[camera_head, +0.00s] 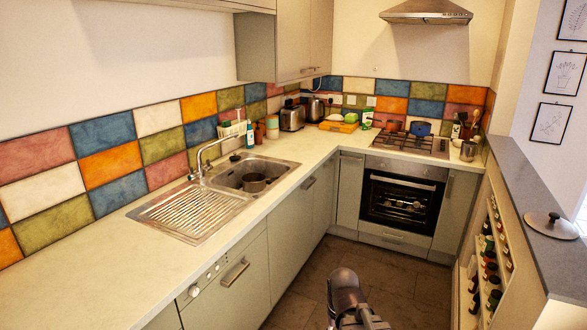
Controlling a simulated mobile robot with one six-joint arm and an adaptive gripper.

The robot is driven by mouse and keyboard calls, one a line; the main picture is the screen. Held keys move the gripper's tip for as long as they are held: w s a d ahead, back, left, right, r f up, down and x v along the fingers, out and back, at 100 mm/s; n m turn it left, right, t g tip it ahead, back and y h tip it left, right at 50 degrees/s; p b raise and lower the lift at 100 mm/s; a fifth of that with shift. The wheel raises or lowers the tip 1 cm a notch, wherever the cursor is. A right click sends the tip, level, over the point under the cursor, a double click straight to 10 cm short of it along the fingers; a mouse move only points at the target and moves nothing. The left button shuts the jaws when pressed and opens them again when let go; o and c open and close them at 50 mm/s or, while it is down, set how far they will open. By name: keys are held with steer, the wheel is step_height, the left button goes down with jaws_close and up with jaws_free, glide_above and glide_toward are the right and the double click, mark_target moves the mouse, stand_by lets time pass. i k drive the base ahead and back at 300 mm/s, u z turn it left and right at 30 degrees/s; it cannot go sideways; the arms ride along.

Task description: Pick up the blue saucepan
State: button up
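The blue saucepan (420,128) stands on the gas hob (410,143) at the far end of the kitchen, under the extractor hood. It is small in the picture, and its handle is hard to make out. A dark, rounded part of my arm shows at the bottom, right of centre, far short of the hob. No gripper fingers can be made out, and nothing is seen in their grasp.
A reddish pot (393,126) is left of the saucepan, and a metal pot (468,151) stands right of the hob. The oven (402,200) is below. The sink (247,180) holds a pan. A bottle rack (490,260) lines the right. Floor between is clear.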

mark_target(417, 127)
steer(key=u, duration=0.2)
steer(key=i, duration=1.85)
steer(key=z, duration=0.5)
steer(key=i, duration=0.85)
steer(key=z, duration=0.55)
steer(key=i, duration=0.7)
steer(key=z, duration=0.2)
